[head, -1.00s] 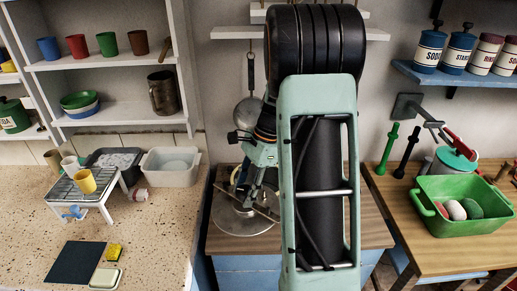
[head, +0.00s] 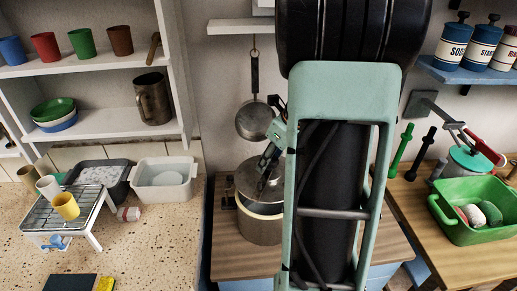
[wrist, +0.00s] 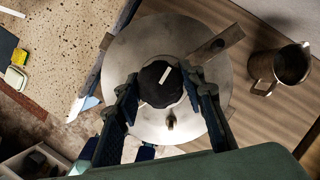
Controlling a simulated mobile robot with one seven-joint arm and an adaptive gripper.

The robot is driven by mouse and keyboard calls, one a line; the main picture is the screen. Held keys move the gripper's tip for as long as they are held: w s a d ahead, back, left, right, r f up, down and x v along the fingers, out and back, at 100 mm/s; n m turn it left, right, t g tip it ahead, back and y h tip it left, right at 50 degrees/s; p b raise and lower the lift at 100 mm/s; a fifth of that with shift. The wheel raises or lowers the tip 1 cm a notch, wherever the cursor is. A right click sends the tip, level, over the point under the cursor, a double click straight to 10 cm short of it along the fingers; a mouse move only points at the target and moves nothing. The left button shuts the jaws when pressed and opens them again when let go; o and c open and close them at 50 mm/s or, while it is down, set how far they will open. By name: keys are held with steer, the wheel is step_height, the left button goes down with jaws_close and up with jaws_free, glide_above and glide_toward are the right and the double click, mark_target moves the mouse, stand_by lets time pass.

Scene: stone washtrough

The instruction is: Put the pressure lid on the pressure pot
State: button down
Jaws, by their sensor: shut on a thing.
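The pressure lid (head: 247,179) is a round grey metal disc with a black knob (wrist: 160,84) and a flat bar handle (wrist: 217,45). My gripper (wrist: 160,88) is shut on the knob, one finger on each side. In the head view my gripper (head: 268,163) is partly hidden by my arm. The pressure pot (head: 258,228) stands upright on the wooden counter, its pale front rim showing below the lid. The lid is over the pot and looks tilted; I cannot tell whether they touch. The lid hides the pot in the wrist view.
A metal jug (wrist: 280,68) stands on the wood near the lid. A pan (head: 254,121) hangs on the wall behind. A wire rack (head: 75,212) with cups is left on the speckled counter; a green tub (head: 470,225) is on the right table.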

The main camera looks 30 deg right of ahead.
mark_target(268, 171)
steer(key=shift+w, duration=0.4)
step_height(268, 171, down, 4)
steer(key=b, duration=0.4)
steer(key=shift+s+r, duration=0.1)
steer(key=shift+r, duration=0.1)
steer(key=shift+f, duration=0.6)
stand_by(1.1)
steer(key=shift+f, duration=0.35)
steer(key=shift+f, duration=0.5)
stand_by(1.1)
steer(key=c, duration=1.2)
jaws_free()
steer(key=shift+o, duration=0.2)
steer(key=shift+s+f, duration=0.1)
